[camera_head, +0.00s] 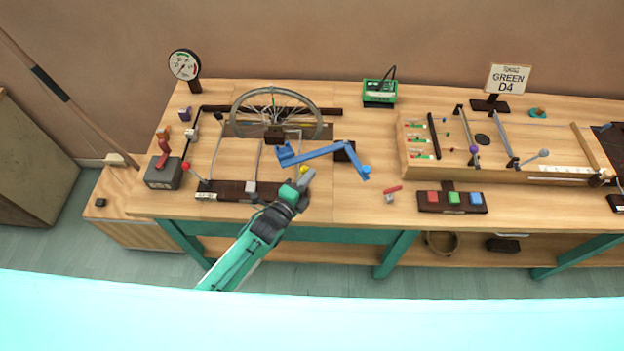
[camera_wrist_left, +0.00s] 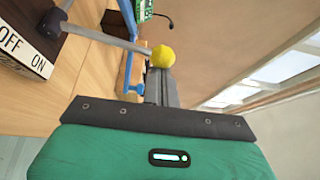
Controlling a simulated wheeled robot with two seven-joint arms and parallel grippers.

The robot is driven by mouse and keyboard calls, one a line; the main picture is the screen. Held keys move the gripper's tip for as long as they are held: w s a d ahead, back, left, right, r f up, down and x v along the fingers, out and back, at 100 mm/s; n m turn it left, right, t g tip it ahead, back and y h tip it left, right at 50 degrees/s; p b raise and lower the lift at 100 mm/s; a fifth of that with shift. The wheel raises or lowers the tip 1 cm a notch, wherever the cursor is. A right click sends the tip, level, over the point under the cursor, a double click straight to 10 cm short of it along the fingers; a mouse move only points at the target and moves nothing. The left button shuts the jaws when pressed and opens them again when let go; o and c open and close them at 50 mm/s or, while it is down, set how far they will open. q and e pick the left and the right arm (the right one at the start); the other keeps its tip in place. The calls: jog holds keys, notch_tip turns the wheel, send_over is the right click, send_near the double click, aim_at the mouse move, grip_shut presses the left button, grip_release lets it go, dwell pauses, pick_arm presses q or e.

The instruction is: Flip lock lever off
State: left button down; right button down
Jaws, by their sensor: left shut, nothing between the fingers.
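The lock lever shows in the left wrist view as a grey rod (camera_wrist_left: 105,38) ending in a yellow ball knob (camera_wrist_left: 163,56). A white label (camera_wrist_left: 22,47) reading OFF and ON lies beside its dark pivot. In the head view the yellow knob (camera_head: 304,169) shows at the front of the bench, right of a dark base strip (camera_head: 228,188). My left gripper (camera_head: 306,176) is shut and empty, its fingertips right by the knob. In the wrist view the fingers (camera_wrist_left: 160,88) point at the knob and overlap its lower edge; I cannot tell whether they touch. My right gripper is not in view.
A blue crank arm (camera_head: 318,153) and a spoked wheel (camera_head: 275,115) stand just behind. A red-handled lever box (camera_head: 163,172) is at left. A three-button panel (camera_head: 452,200) and a wooden instrument tray (camera_head: 500,170) lie right.

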pick_arm(q)
jog(key=a+n+t+b, duration=0.3)
jog(key=a+n+b, duration=0.3)
jog(key=n+b, duration=0.1)
jog(key=shift+a+r+t+b, duration=0.15)
jog(key=shift+a+t+b, duration=0.15)
jog(key=shift+a+b, duration=0.05)
dwell(0.5)
jog(key=shift+r, duration=0.1)
